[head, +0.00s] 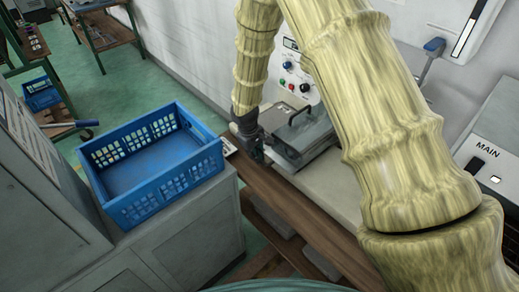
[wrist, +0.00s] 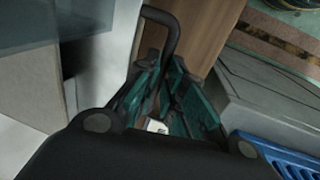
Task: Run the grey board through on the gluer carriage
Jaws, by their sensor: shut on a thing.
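The gluer carriage (head: 308,138) looks like a grey box with a bar handle on top, standing on the pale bench by the wall. My gripper (head: 252,148) is low at its left end, above the brown wooden strip (head: 305,215). In the wrist view, my gripper (wrist: 168,98) has its teal-padded fingers closed around the lower part of a curved black handle (wrist: 173,38). The fingers hide where the handle is gripped. I cannot pick out the grey board with certainty in either view.
A blue crate (head: 205,165) stands on a grey cabinet to the left; its edge also shows in the wrist view (wrist: 268,152). A control panel with buttons (head: 291,75) is on the wall side. A grey MAIN box (head: 490,150) is at the right.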

